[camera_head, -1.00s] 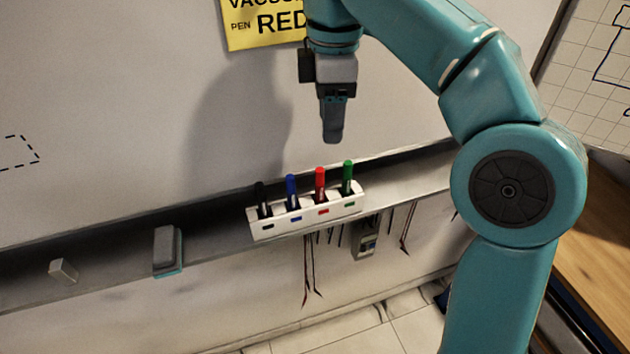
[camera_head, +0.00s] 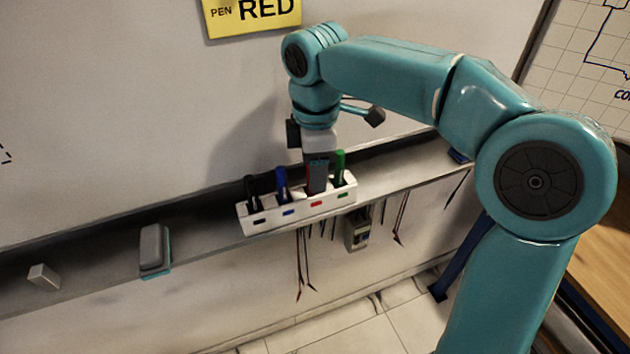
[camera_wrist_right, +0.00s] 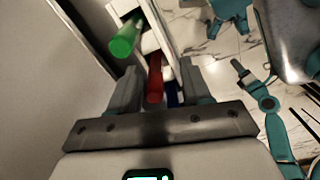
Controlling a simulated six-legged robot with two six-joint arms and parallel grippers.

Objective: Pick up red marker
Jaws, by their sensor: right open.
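The red marker (camera_wrist_right: 156,80) stands in the white holder (camera_head: 263,226); in the right wrist view it lies between my two open fingers. In the head view only a thin red strip of the marker (camera_head: 308,177) shows, the rest hidden behind my gripper. My right gripper (camera_head: 318,178) points down over the red slot and is open around the marker. I cannot tell whether a finger touches it. The green marker (camera_head: 340,165) stands close on the right, the blue marker (camera_head: 282,183) on the left. My left gripper is not in view.
The black marker (camera_head: 251,190) stands at the holder's left end. The holder sits on a grey ledge (camera_head: 205,234) below the whiteboard. An eraser (camera_head: 152,248) and a small pale block (camera_head: 43,276) lie farther left. A yellow sign (camera_head: 250,14) reads "PEN RED".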

